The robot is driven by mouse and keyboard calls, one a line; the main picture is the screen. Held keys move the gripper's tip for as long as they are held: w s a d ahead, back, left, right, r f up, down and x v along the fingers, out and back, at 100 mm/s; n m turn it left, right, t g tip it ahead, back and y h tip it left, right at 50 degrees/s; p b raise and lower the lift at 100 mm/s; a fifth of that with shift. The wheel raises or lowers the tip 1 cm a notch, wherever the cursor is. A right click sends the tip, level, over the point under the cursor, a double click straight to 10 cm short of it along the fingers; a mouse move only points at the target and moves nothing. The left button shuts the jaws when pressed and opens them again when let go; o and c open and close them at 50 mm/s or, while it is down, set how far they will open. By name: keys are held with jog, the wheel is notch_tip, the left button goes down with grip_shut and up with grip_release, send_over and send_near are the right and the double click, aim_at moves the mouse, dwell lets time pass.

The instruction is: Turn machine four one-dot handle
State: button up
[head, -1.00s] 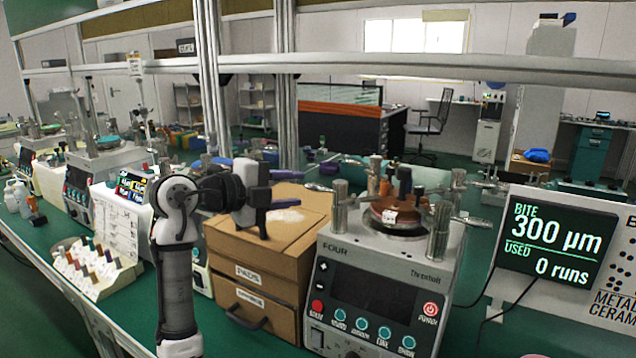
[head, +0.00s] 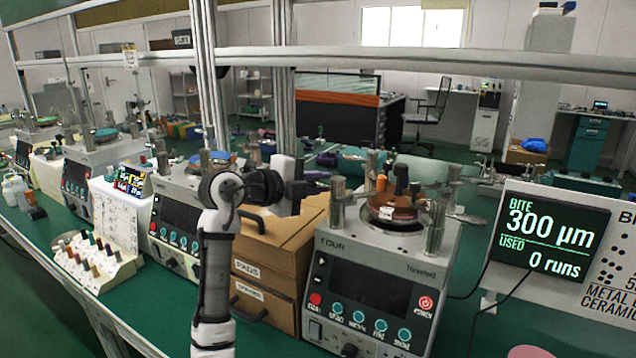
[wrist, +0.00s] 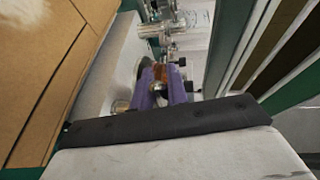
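Machine four (head: 330,243) is a grey box labelled FOUR, with a dark screen and several front buttons. On its top are a brown-orange plate (head: 392,208) and several knurled metal posts with side handles. The front-left post (head: 339,208) and front-right post (head: 436,228) stand nearest. I cannot make out any dots, so I cannot tell which is the one-dot handle. My gripper (head: 318,178) is left of the machine's top, near post height, apart from the front-left post. In the wrist view its purple fingers (wrist: 162,88) stand apart, with metal posts and a brownish part beyond them.
A brown cardboard drawer box (head: 265,262) stands directly left of machine four, under my arm. A display reading BITE 300 µm (head: 550,240) stands to the right. A sample rack (head: 98,263) and another machine (head: 178,225) are left. An aluminium upright (head: 284,100) rises behind.

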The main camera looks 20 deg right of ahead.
grip_shut()
jog(key=shift+s+a+f+t+b, duration=0.1)
jog(key=shift+a+t+b, duration=0.05)
jog(key=shift+t+b, duration=0.2)
jog(key=shift+n+b, duration=0.3)
jog(key=shift+n, duration=0.1)
jog(key=n+t+y+b, duration=0.1)
jog(key=n+t+b, duration=0.1)
jog(key=shift+s+a+f+t+y, duration=0.1)
jog(key=shift+s+a+t+y, duration=0.25)
jog(key=shift+a+y, duration=0.05)
jog(key=shift+s+a+r+n+t+y+b, duration=0.1)
jog(key=shift+s+a+n+t+y+b, duration=0.25)
jog(key=shift+n+t+y, duration=0.6)
jog(key=shift+s+a+r+n+t+y+b, duration=0.1)
jog(key=shift+s+a+n+t+y+b, duration=0.25)
jog(key=shift+n+t+y, duration=0.65)
jog(key=shift+s+a+n+t+y+b, duration=0.15)
jog(key=shift+s+n+t+y, duration=0.4)
jog(key=shift+n+y, duration=0.6)
jog(key=shift+w+y, duration=0.1)
jog(key=shift+y, duration=0.2)
jog(key=o, duration=0.6)
grip_release()
jog(key=shift+c, duration=0.2)
